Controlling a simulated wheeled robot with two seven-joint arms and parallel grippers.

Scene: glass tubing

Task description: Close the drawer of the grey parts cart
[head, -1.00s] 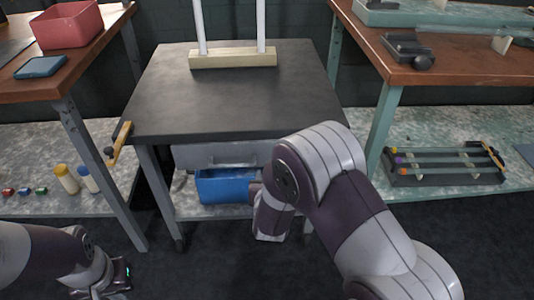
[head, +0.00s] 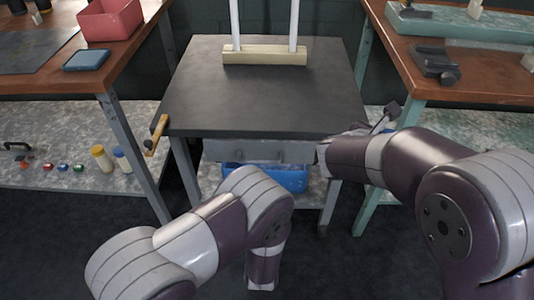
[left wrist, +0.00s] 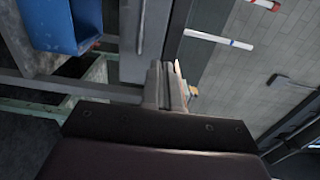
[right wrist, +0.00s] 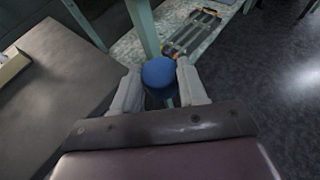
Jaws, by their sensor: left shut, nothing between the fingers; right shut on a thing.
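The grey parts cart has a dark top (head: 265,90). Its grey drawer (head: 235,150) sits just under the top's front edge; I cannot tell how far it stands out. In the left wrist view, the grey drawer front (left wrist: 135,60) with its bar handle (left wrist: 140,28) appears beside my left gripper (left wrist: 172,82). That gripper is shut and empty, its tips close to the panel; contact is unclear. It is hidden behind my arm in the head view. My right gripper (right wrist: 160,82) is shut on a blue round-ended thing (right wrist: 158,72) at the cart's right side.
A blue bin (head: 290,178) stands below the drawer. A wooden block with two white uprights (head: 265,55) stands on top. Brown workbenches (head: 130,60) (head: 480,75) flank the cart.

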